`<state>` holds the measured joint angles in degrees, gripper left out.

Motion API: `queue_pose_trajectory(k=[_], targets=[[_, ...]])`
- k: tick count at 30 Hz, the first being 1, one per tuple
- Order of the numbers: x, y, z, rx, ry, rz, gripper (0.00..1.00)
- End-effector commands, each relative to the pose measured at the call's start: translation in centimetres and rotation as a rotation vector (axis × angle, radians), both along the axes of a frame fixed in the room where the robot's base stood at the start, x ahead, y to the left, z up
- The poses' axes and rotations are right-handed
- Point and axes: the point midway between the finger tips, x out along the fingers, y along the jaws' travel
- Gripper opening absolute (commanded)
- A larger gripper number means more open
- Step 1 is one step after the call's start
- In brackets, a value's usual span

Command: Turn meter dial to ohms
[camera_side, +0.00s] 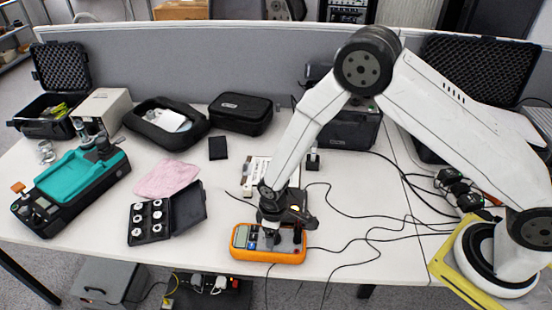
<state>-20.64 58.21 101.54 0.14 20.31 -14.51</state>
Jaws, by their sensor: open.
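The meter (289,256) is an orange-edged handheld unit lying flat near the front edge of the white table. Its grey display (241,237) and some blue buttons (253,237) show on its left part. My gripper (271,236) points down over the middle of the meter, at or just above its face. The gripper is open. The dial is hidden behind the gripper, so I cannot tell its setting or whether the fingers touch it.
A black case of round weights (165,215), a pink cloth (167,178) and a teal-topped device (82,180) stand to the left. Black cables (365,240) cross the table on the right. A grey partition (190,68) closes the back.

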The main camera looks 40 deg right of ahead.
Motion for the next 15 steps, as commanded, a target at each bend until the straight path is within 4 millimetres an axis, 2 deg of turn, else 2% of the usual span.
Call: queue_pose_trajectory(k=[5,14,15], targets=[[0.02,0.01,-0.83,0.001,-0.001,0.0,0.87],[0.03,0.01,-0.94,0.001,-0.002,0.0,0.87],[0.03,0.01,-0.94,0.001,-0.002,0.0,0.8]])
